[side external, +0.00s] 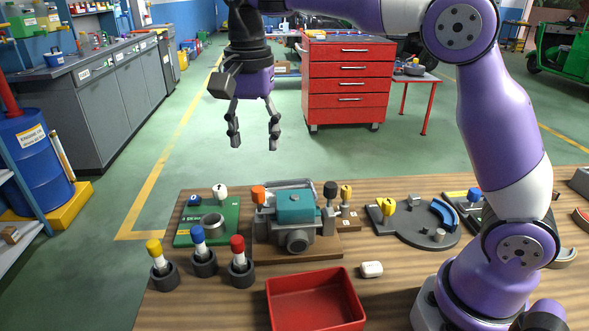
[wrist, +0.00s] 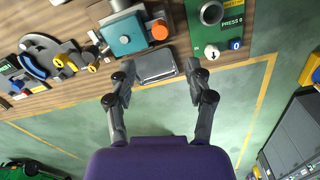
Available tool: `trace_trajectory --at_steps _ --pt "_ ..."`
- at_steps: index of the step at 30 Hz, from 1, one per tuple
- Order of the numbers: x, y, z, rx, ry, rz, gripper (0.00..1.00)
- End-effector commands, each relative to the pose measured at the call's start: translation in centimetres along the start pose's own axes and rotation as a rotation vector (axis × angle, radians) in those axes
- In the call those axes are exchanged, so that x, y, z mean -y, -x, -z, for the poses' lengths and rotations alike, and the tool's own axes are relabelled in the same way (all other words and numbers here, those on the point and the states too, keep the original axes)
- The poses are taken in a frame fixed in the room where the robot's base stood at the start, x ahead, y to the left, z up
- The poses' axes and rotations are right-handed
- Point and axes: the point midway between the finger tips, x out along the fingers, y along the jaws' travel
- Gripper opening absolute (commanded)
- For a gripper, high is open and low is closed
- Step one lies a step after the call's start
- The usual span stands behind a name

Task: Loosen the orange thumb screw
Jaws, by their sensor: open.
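The orange thumb screw (side external: 258,193) stands at the upper left of a grey device (side external: 284,231) with a teal block (side external: 296,208) on top. In the wrist view the orange screw (wrist: 159,31) is beside the teal block (wrist: 124,34), beyond my fingertips. My gripper (side external: 254,143) is open and empty, hanging fingers-down high above and behind the device. In the wrist view my gripper (wrist: 161,69) has its fingers wide apart. A grey flat panel (wrist: 156,66) at the device's edge shows between the fingertips. The screw's shaft is hidden.
A green board (side external: 208,222) with a white knob lies left of the device. Yellow, blue (side external: 202,250) and red-capped plugs stand in front of it. A black knob (side external: 330,189) rises at the device's right. A red tray (side external: 315,299) is at the front. Air around my gripper is free.

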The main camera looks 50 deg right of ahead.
Motion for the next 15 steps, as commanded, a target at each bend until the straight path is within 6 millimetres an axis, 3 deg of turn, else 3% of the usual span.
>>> trace_trajectory --at_steps 15 --pt "0.0 -8.8 0.0 0.001 -0.001 -0.002 0.60"
